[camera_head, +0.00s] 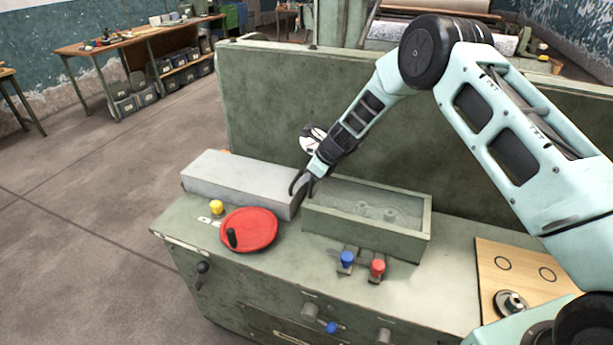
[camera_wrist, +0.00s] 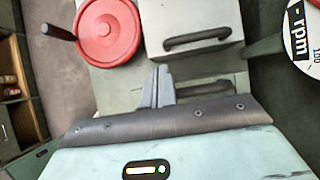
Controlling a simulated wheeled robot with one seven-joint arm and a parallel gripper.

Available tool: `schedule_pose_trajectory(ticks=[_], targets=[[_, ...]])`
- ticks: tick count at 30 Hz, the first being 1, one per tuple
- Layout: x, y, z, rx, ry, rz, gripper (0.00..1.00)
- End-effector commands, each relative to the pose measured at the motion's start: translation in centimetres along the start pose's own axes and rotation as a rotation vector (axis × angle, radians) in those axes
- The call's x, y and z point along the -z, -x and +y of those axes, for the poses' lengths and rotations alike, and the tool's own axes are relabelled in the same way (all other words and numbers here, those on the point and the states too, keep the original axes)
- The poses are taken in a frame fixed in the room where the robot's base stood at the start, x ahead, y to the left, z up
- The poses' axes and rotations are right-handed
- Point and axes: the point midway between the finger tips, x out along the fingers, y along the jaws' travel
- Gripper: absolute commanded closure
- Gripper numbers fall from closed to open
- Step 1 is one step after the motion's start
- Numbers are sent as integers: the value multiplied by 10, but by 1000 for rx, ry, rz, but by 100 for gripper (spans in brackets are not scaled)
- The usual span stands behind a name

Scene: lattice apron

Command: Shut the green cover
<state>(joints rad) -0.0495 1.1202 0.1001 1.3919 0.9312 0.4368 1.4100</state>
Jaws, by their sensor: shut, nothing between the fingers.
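A green box (camera_head: 418,238) sits on the bench with its top open and gear-like round shapes showing inside. I cannot make out a separate green lid. A long pale grey cover-like block (camera_head: 235,178) lies left of it; in the wrist view, what looks like its end (camera_wrist: 190,14) carries a dark handle. My gripper (camera_head: 301,186) is shut and empty, over the gap between the block and the box. In the wrist view my gripper (camera_wrist: 158,74) points toward the handled face, apart from it as far as I can tell. A second dark handle (camera_wrist: 205,89) is partly hidden behind my gripper.
A red handwheel (camera_head: 252,229) with a dark knob and a yellow knob (camera_head: 216,207) are at front left. Blue (camera_head: 347,258) and red (camera_head: 378,266) levers stand before the box. A tall green panel (camera_head: 262,110) rises behind. A white rpm dial (camera_wrist: 303,35) is close at right.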

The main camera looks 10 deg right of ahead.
Motion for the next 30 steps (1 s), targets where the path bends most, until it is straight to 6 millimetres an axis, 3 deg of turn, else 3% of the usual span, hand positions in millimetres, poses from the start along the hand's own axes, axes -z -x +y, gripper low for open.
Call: schedule_pose_trajectory(ticks=[8,17,19,30], targets=[[-1,4,0,0,0,0,100],[-12,49,-5,0,0,-1,100],[-23,44,-4,1,10,-2,100],[-84,73,-5,0,6,-2,100]])
